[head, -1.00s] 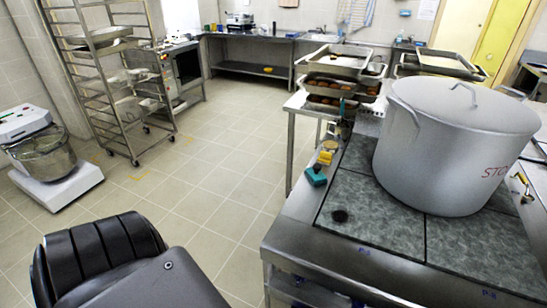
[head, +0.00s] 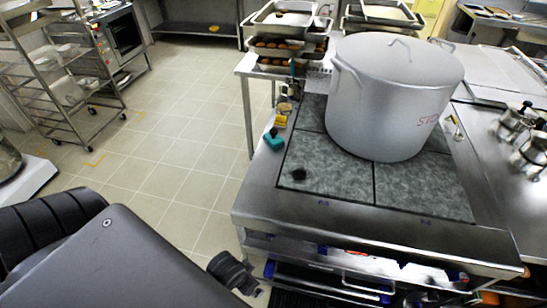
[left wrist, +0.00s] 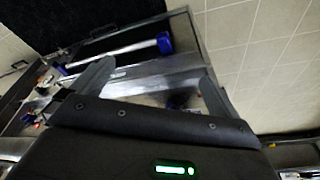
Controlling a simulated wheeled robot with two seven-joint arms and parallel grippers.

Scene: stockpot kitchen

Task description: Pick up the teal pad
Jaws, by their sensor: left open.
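The teal pad (head: 274,141) is a small block with a dark knob on top. It lies at the left edge of the stove top (head: 262,200), in front of a yellow block (head: 280,121). My left gripper (left wrist: 160,64) shows in the left wrist view with its two fingers spread apart and nothing between them. Behind the fingers are a metal frame with a blue-ended bar and floor tiles; the teal pad cannot be made out there. My right gripper is in neither view.
A large stockpot (head: 388,105) stands on the stove right of the pad. A dark round spot or object (head: 299,174) lies on the front left plate. Stacked trays (head: 285,40) stand behind. Open tiled floor (head: 165,160) lies left of the stove.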

